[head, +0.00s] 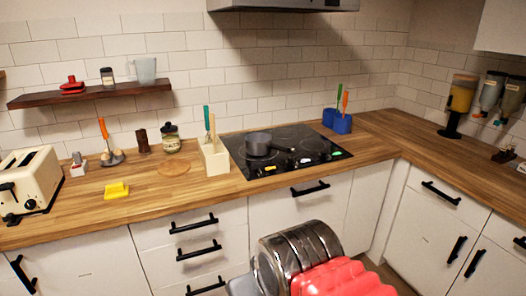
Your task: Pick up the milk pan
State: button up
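The milk pan, a small dark grey pan (257,145), stands upright on the left part of the black cooktop (312,137). Its short handle points to the right. I see no gripper fingers touching it or near it. A shiny ribbed metal part and a red ribbed part show at the bottom centre, low in front of the cabinets and well apart from the pan. I cannot make out any fingertips, so my gripper does not clearly show.
A cream utensil box (214,158) with upright tools stands just left of the cooktop. A blue holder (337,121) stands at its back right. A jar (171,139), yellow block (117,190) and toaster (28,182) are further left. The corner counter (385,135) is largely clear.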

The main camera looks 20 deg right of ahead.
aim_at(258, 144)
jog(key=k, duration=0.55)
jog(key=z, duration=0.5)
jog(key=i, duration=0.55)
jog(key=z, duration=0.8)
jog(key=i, duration=1.6)
jog(key=u, duration=0.7)
jog(key=i, duration=0.65)
jog(key=u, duration=0.5)
